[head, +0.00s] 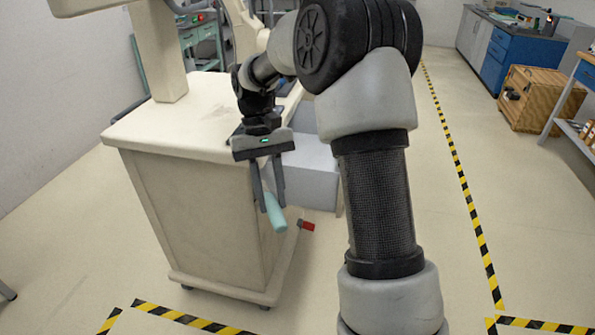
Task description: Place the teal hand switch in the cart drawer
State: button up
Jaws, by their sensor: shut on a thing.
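The teal hand switch (275,212) is a short, rounded teal stick. My gripper (269,198) is shut on it and holds it pointing down and slightly right, in front of the cart's right front corner. The cart (190,205) is a cream box on a low base, with a flat top and a column rising from it. A pale grey box-like part (312,178) shows behind my gripper at the cart's right side. I cannot tell whether it is the drawer, and its inside does not show. My arm hides part of that side.
A small red object (306,226) shows low at the cart's right side. Yellow-black tape (462,180) marks the floor. A wooden crate (540,100) and blue cabinets (508,60) stand at the back right. The floor right of my arm is clear.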

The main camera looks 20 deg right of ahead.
jog(key=shift+s+r, duration=0.15)
jog(key=shift+r, duration=0.15)
